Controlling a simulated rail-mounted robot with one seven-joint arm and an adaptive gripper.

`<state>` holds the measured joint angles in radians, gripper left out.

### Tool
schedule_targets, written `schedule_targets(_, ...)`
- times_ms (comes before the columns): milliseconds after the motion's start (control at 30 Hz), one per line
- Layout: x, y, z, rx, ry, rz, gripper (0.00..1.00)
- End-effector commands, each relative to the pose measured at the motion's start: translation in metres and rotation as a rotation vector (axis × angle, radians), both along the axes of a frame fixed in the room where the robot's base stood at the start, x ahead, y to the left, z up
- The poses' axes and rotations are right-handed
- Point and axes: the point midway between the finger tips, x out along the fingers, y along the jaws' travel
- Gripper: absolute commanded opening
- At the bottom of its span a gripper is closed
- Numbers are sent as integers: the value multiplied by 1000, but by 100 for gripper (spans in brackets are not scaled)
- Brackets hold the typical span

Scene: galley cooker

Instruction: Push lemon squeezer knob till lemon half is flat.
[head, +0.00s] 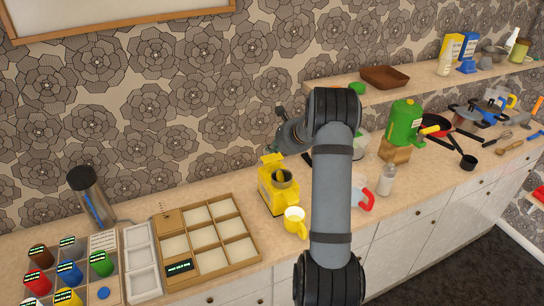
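A yellow appliance (268,187) stands on the worktop near the middle of the head view, with a dark round part in its upper front. It looks like the squeezer, but no label is readable. I cannot make out a knob or a lemon half on it. My arm hides the worktop to the right.
A wooden compartment tray (250,248) and a steel cylinder (86,196) stand left. A wall shelf (420,82) runs behind.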

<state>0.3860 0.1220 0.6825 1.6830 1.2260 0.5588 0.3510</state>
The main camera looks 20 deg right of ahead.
Motion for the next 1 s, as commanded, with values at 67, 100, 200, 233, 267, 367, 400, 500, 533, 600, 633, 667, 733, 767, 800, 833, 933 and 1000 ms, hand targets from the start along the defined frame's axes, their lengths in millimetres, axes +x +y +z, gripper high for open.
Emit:
schedule_targets(67, 0, 0, 13, -1, -2, 0, 0)
schedule_targets(100, 0, 0, 18, -1, -2, 0, 0)
schedule_targets(200, 1, 0, 28, -1, -2, 0, 0)
schedule_targets(233, 1, 0, 31, -1, -2, 0, 0)
schedule_targets(267, 0, 0, 34, 0, -2, 1, 0)
schedule_targets(367, 0, 0, 41, 0, -2, 1, 0)
schedule_targets(400, 1, 1, 42, 0, -2, 1, 0)
schedule_targets(500, 1, 0, 42, 0, -1, 0, 0)
schedule_targets(533, 0, 0, 41, 0, -1, 0, 0)
schedule_targets(600, 0, 0, 41, 0, -1, 0, 0)
schedule_targets(633, 0, 0, 41, 0, -1, 0, 0)
schedule_targets(667, 0, 0, 41, 0, -1, 0, 0)
schedule_targets(733, 0, 0, 41, 0, -1, 0, 0)
schedule_targets(767, 0, 0, 41, 0, -1, 0, 0)
schedule_targets(800, 0, 0, 41, 0, -1, 0, 0)
schedule_targets(833, 0, 0, 41, 0, -1, 0, 0)
schedule_targets(933, 0, 0, 41, 0, -1, 0, 0)
schedule_targets(1000, 0, 0, 40, 0, -1, 0, 0)
